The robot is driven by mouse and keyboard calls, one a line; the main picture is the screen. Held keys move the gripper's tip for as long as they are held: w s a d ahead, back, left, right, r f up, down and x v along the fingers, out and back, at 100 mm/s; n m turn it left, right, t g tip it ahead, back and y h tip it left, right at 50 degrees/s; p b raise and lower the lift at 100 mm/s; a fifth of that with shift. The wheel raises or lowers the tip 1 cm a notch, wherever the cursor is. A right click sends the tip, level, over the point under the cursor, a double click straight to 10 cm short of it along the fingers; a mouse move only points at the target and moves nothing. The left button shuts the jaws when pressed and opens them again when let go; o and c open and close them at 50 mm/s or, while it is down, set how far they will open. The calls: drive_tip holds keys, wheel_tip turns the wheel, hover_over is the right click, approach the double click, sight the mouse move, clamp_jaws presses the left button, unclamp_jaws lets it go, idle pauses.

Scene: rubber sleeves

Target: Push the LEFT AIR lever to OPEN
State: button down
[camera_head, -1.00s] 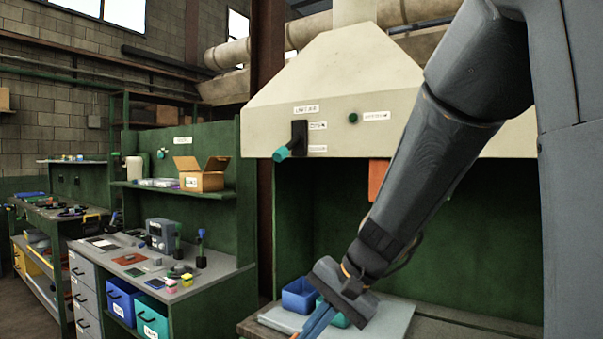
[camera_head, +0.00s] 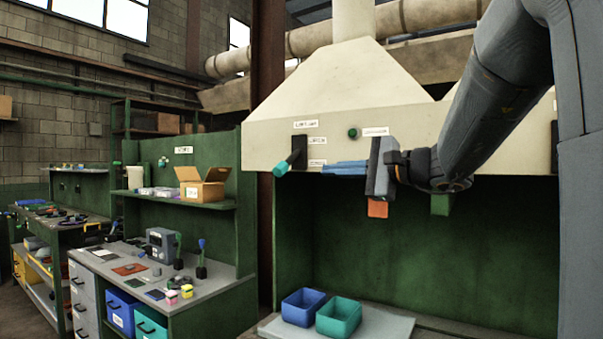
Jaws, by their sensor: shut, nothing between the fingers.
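The LEFT AIR lever has a black mount and a handle with a teal end (camera_head: 281,168), on the front of the cream hood (camera_head: 388,120). The handle slants down and out toward me, beside the lower small label (camera_head: 317,163). The upper small label (camera_head: 317,141) is beside the top of the mount. A larger label (camera_head: 306,124) sits above. My gripper (camera_head: 318,168) is shut, its blue fingers pointing left at the height of the lever's handle, just to its right. They appear empty. I cannot tell whether the fingertips touch the handle or stand in front of the hood.
A green button (camera_head: 352,133) with its label (camera_head: 375,132) is on the hood above my fingers. A blue bin (camera_head: 303,307) and a teal bin (camera_head: 339,315) stand on the bench. Left of the lever is a shelf with a cardboard box (camera_head: 203,184).

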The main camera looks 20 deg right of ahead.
sight(289, 162)
drive_tip(key=shift+w, duration=0.1)
drive_tip(key=p+x, duration=0.3)
drive_tip(key=x, duration=0.7)
drive_tip(key=shift+p, duration=0.3)
